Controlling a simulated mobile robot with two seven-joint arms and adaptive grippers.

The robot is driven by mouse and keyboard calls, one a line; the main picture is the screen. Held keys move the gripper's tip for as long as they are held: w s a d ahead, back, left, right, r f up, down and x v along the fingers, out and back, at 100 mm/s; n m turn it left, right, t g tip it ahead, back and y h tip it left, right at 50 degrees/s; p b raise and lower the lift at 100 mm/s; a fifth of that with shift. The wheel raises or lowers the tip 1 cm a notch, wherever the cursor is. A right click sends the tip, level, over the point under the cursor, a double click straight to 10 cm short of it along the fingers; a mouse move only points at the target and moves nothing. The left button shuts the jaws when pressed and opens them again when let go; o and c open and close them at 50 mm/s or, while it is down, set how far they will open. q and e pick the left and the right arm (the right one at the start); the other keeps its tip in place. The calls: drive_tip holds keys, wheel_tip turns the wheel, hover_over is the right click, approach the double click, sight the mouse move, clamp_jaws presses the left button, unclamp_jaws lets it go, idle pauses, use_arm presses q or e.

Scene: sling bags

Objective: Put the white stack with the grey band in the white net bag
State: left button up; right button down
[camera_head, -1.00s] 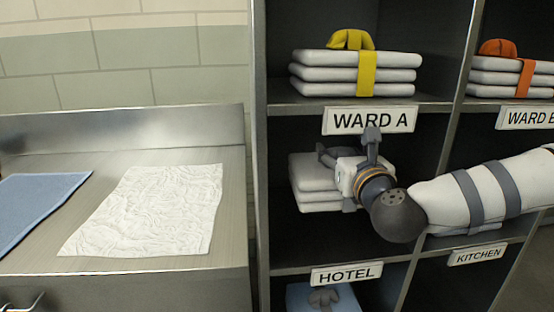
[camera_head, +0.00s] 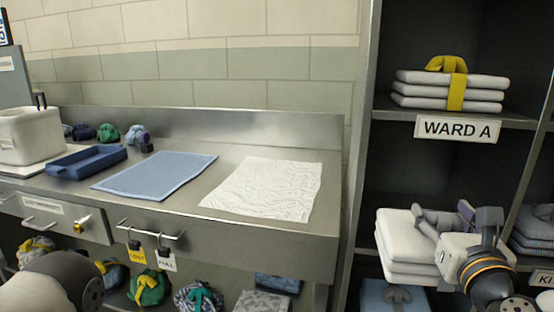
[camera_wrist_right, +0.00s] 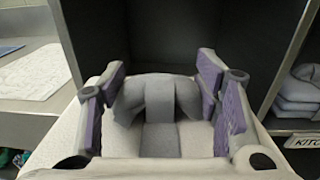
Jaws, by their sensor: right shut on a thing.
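The white stack with the grey band (camera_head: 400,240) is at the front of the shelf bay below the WARD A label, at the right of the head view. My right gripper (camera_head: 446,216) is on top of it, shut on its grey band knot. In the right wrist view the grey knot (camera_wrist_right: 158,98) lies between the purple-padded fingers, with white folded cloth under it. The white net bag (camera_head: 268,188) lies flat and crinkled on the steel counter, left of the shelf. Its mouth cannot be made out. My left gripper is out of view.
A blue flat bag (camera_head: 156,174) lies left of the white one. A blue tray (camera_head: 87,162) and a white bin (camera_head: 30,136) stand farther left. The shelf's upright edge (camera_head: 360,150) separates counter and bays. A yellow-banded stack (camera_head: 450,90) sits above.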

drive_tip(key=s+a+f+n+y, duration=0.1)
drive_tip(key=s+a+f+y, duration=0.2)
drive_tip(key=s+a+f, duration=0.8)
wheel_tip(320, 180, down, 2)
drive_tip(key=shift+s+a+f+n, duration=0.15)
drive_tip(key=shift+a+n, duration=0.05)
drive_tip(key=shift+n, duration=0.2)
